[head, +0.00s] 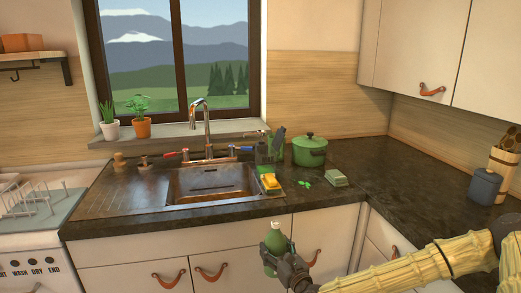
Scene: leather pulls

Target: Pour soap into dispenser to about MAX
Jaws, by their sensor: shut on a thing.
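My gripper (271,252) is shut on a green bottle (280,241) with a pale cap or top. It holds the bottle about upright in front of the counter's front edge, over the cabinet doors.
The metal sink (212,186) has a tall tap (206,128). A green pot (309,150), green scraps (304,183) and a green block (336,178) are on the counter to the right. A blue-grey jar (484,186) stands far right. The right counter is largely clear.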

